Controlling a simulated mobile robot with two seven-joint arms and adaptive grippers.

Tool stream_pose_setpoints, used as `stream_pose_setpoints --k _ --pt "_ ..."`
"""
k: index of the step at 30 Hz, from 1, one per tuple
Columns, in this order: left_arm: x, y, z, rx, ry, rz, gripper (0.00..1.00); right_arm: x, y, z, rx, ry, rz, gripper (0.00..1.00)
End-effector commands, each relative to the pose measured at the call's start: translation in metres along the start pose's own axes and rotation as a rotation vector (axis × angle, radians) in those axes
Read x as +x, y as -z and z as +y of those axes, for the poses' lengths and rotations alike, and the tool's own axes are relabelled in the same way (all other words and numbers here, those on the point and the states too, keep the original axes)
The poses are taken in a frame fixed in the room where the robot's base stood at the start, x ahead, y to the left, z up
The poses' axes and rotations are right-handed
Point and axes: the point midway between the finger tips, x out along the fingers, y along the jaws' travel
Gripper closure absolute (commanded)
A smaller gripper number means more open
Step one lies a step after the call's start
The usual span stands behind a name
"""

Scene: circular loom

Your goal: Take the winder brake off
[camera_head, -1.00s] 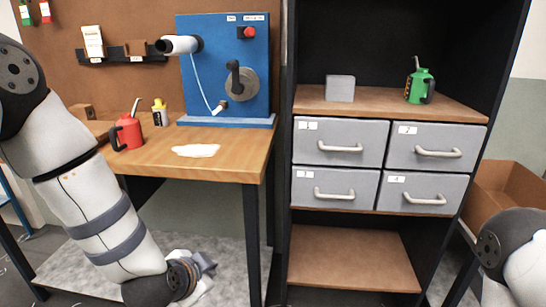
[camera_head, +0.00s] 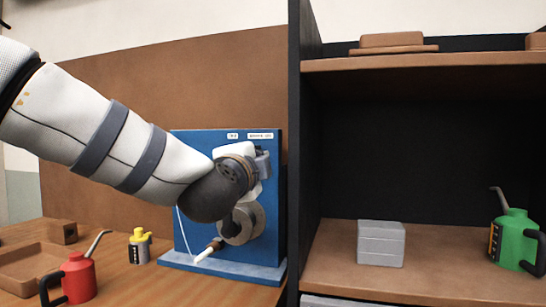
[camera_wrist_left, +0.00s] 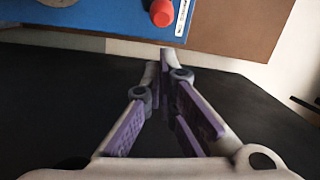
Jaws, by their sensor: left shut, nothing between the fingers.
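The blue winder panel (camera_head: 192,150) stands upright on the wooden table. The lever's small labels are too small to read. My left gripper (camera_head: 263,163) is in front of the panel's upper right, above the disc. In the left wrist view the fingers (camera_wrist_left: 166,62) are shut and empty, apart from a red knob (camera_wrist_left: 162,12) on the panel at the top edge. The knob is hidden in the head view. My right gripper is not in view.
A red oil can (camera_head: 75,280), a yellow-capped bottle (camera_head: 139,247) and a brown tray (camera_head: 28,268) are on the table at left. A black-framed shelf (camera_head: 345,272) at right holds a grey block (camera_head: 381,244) and a green oil can (camera_head: 515,238).

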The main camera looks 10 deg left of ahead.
Motion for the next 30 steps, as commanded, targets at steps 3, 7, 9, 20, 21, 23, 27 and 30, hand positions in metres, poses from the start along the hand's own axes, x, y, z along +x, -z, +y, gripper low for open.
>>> stream_pose_setpoints --k 3,7,9,20,21,23,27,30 --pt "0.000 0.000 0.001 0.000 -0.002 0.000 1.00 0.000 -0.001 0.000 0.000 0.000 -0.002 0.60" --pt "0.004 0.000 0.002 -0.002 -0.004 0.000 1.00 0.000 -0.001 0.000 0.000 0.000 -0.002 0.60" --pt "0.012 -0.001 0.002 -0.002 -0.004 -0.001 1.00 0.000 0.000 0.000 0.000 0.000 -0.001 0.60" --pt "0.083 -0.002 0.009 -0.003 -0.010 -0.003 1.00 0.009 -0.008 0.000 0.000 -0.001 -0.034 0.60" --pt "0.088 -0.002 0.009 -0.003 -0.011 -0.003 1.00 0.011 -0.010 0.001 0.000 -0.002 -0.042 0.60" --pt "0.094 -0.002 0.009 -0.003 -0.011 -0.002 1.00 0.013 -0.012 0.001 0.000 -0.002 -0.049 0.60" --pt "0.101 -0.001 0.005 -0.002 -0.006 -0.001 1.00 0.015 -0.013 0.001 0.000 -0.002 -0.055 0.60" --pt "0.101 -0.001 0.003 -0.002 -0.004 -0.001 1.00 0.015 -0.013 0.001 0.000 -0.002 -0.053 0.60"
